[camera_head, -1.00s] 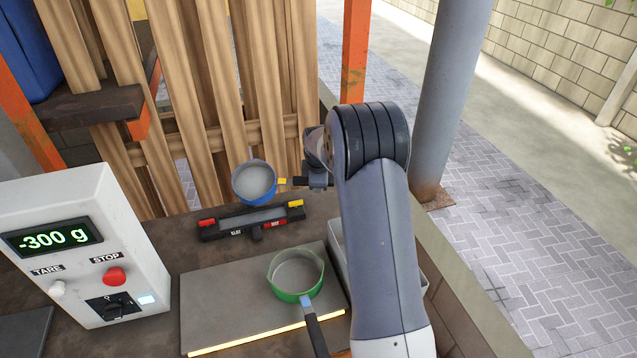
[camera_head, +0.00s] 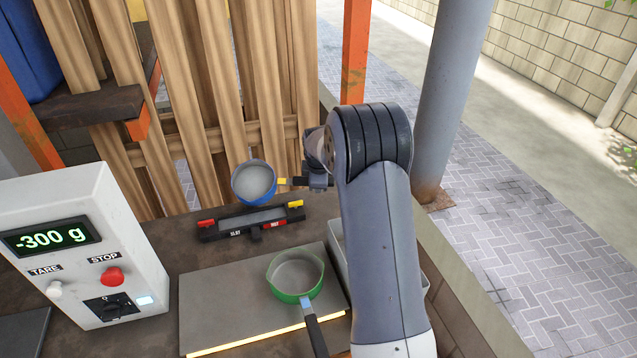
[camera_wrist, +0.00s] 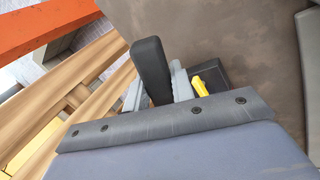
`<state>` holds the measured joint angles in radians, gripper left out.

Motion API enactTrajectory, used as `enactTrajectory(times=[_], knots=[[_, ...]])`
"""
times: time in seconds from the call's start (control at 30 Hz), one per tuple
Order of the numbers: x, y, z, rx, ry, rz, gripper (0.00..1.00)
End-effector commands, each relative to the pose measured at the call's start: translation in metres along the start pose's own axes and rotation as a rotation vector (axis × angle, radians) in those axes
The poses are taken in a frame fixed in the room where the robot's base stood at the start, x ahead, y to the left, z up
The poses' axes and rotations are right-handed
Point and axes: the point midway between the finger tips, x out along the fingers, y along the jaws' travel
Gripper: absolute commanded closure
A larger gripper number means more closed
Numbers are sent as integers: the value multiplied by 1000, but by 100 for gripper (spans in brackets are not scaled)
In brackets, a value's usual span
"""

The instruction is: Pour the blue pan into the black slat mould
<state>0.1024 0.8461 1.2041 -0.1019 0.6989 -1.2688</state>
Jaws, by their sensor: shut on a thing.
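The blue pan (camera_head: 254,184) holds grey material and is in the air just behind and above the black slat mould (camera_head: 252,224). My gripper (camera_head: 312,180) is to the right of the pan and shut on its handle, whose yellow part (camera_head: 284,181) shows between pan and gripper. The pan looks close to level. The mould lies on the bench with a grey channel, a yellow clip at its right end and a red one at its left. In the wrist view the black handle (camera_wrist: 151,70) is between my fingers; the pan's bowl is hidden there.
A green pan (camera_head: 295,277) with a black handle stands on a grey plate (camera_head: 220,300) in front of the mould. A scale box (camera_head: 80,245) reading -300 g stands at left. A wooden slat fence (camera_head: 215,100) rises close behind the blue pan. A grey tray (camera_head: 336,240) is partly behind my arm.

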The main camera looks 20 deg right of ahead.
Motion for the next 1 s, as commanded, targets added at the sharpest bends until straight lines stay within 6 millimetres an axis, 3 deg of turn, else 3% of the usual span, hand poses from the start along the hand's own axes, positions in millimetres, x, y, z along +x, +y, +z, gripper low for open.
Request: enactTrajectory(times=[1.0], knots=[[-2, 1, 0, 1, 2, 31, 100]])
